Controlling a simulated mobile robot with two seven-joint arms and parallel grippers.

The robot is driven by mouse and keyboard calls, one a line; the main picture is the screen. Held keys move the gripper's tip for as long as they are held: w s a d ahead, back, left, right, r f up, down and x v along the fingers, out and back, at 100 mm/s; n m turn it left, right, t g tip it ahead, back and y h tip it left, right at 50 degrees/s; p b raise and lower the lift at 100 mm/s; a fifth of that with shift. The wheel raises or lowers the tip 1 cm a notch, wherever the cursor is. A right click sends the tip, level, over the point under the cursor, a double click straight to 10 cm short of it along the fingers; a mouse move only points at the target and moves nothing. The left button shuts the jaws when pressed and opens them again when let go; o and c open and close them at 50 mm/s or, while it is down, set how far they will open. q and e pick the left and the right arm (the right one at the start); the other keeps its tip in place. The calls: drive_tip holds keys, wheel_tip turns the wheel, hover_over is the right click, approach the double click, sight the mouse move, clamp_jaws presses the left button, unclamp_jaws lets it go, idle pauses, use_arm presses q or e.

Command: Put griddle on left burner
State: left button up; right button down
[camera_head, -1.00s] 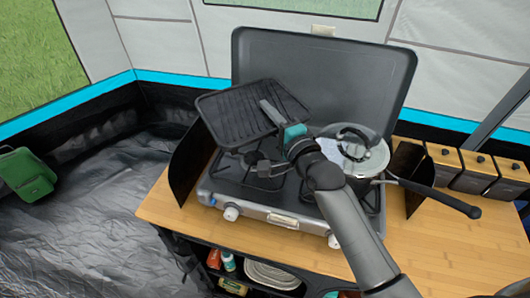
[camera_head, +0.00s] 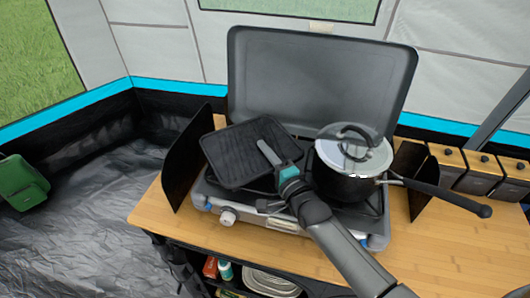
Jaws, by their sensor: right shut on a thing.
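The griddle (camera_head: 238,160) is a dark square ribbed plate. It is over the left side of the camping stove (camera_head: 231,204) and hides most of the left burner. It looks nearly flat, turned a little against the stove; I cannot tell whether it touches the burner grate. My right gripper (camera_head: 285,170) reaches in from the lower right and is shut on the griddle at its right side. A grey bar lies from the gripper over the plate. My left gripper is not in view.
A lidded saucepan (camera_head: 345,183) stands on the right burner, its black handle pointing right. The raised stove lid (camera_head: 315,85) is behind, with a side windscreen (camera_head: 188,158) at left. Several canisters (camera_head: 484,174) stand at right. The wooden tabletop (camera_head: 425,245) is clear in front.

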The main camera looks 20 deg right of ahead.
drive_tip(key=shift+r, duration=0.15)
drive_tip(key=shift+s+f+b, duration=0.2)
drive_tip(key=shift+f+b, duration=0.25)
drive_tip(key=shift+f, duration=0.25)
drive_tip(key=c, duration=1.3)
unclamp_jaws()
drive_tip(key=shift+s+f, duration=0.1)
drive_tip(key=shift+f, duration=0.15)
drive_tip(key=o, duration=0.4)
drive_tip(key=shift+a+f, duration=0.1)
drive_tip(key=shift+a, duration=0.05)
drive_tip(key=shift+o, duration=0.2)
drive_tip(key=shift+r+p, duration=0.5)
drive_tip(key=shift+r, duration=0.1)
drive_tip(key=s, duration=0.3)
drive_tip(key=s+d, duration=0.1)
drive_tip(key=s, duration=0.3)
drive_tip(key=s+d+p, duration=0.1)
drive_tip(key=s, duration=0.3)
drive_tip(key=shift+s+d+r, duration=0.15)
drive_tip(key=shift+d+r, duration=0.05)
drive_tip(key=shift+r, duration=0.2)
